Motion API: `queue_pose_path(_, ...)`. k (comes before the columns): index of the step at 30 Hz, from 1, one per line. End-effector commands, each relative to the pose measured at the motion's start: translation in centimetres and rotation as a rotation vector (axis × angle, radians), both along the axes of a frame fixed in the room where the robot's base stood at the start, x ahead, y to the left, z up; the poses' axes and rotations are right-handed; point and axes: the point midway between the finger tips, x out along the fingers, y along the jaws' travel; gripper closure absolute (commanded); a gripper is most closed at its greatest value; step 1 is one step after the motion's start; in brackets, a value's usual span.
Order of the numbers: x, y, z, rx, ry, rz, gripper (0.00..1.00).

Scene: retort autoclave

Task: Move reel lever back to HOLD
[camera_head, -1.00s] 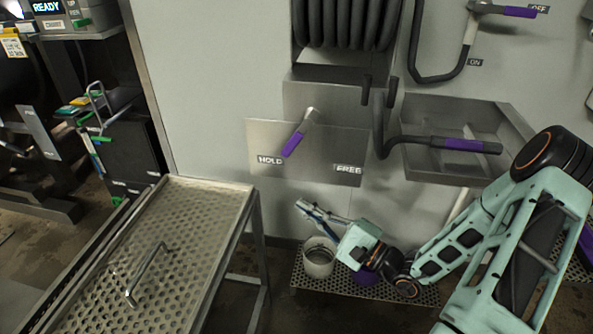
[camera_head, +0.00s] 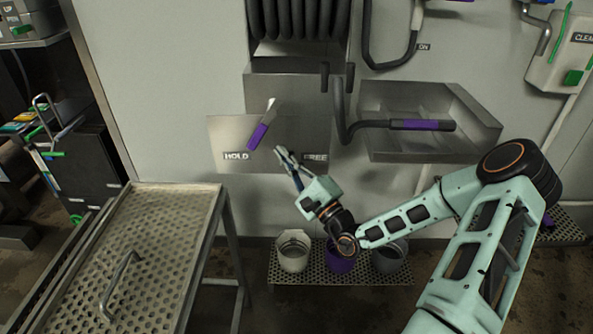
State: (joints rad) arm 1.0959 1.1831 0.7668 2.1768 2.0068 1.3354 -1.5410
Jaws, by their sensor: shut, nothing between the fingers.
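The reel lever (camera_head: 262,127) has a purple grip and hangs from a pivot on a grey plate (camera_head: 225,132) under the hose reel. Its grip tilts down and left, with its lower end just above the HOLD label (camera_head: 236,156). The FREE label (camera_head: 316,157) is at the plate's right and partly covered by my gripper. My gripper (camera_head: 283,152) is shut and empty. Its fingertips point up and left, in front of the plate between the two labels, right of the lever grip. They look apart from the lever, but the depth gap cannot be told.
A hose reel (camera_head: 300,22) is above the plate. A hose nozzle with a purple grip (camera_head: 425,125) lies across a grey wall tray (camera_head: 480,133). Buckets (camera_head: 292,256) stand on a perforated shelf below. A perforated table (camera_head: 165,240) with a handle is at lower left.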

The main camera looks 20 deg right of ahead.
Motion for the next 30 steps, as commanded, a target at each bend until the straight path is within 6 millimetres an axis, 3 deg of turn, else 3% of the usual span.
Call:
queue_pose_path(3,0.3,1.8,1.0,0.001,0.0,0.005,1.0)
queue_pose_path(7,0.7,2.7,1.6,0.001,-0.001,0.002,1.0)
queue_pose_path(21,0.8,3.3,1.9,0.004,-0.001,0.002,1.0)
queue_pose_path(30,1.3,4.8,2.6,0.099,-0.032,0.005,1.0)
